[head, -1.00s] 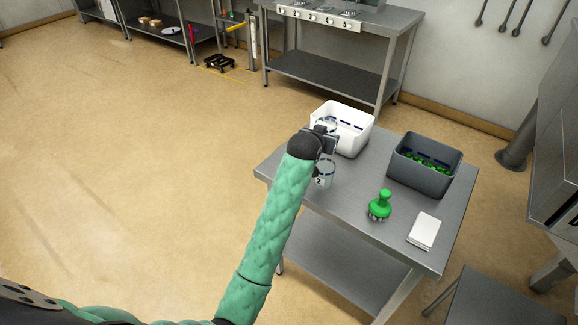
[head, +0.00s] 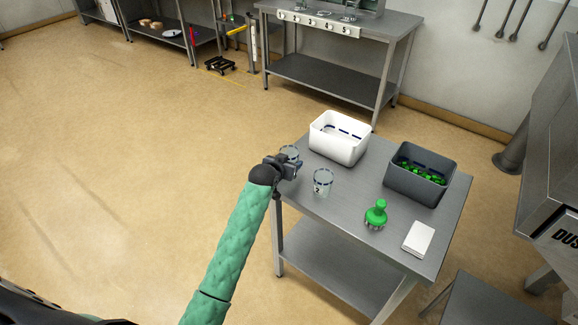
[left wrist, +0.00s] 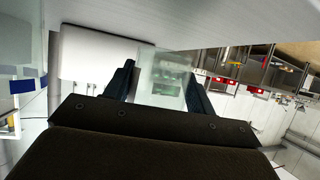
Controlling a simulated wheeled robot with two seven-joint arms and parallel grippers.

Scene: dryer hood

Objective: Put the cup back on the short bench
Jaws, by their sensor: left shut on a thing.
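My left gripper (head: 290,165) is shut on a clear cup (head: 290,152) at the left edge of the steel bench (head: 345,212). The held cup also shows between the fingers in the left wrist view (left wrist: 161,78). The gripper hides its lower part in the head view, and I cannot tell its height above the bench. A second clear cup (head: 322,184), marked 2, stands on the bench just right of the gripper, apart from it. My right gripper is not in view.
On the bench are a white bin (head: 327,146), a dark grey bin (head: 410,186) with green pieces, a green knobbed tool (head: 377,212) and a white pad (head: 419,239). A bench with numbered places (head: 320,22) stands behind. Open floor lies left.

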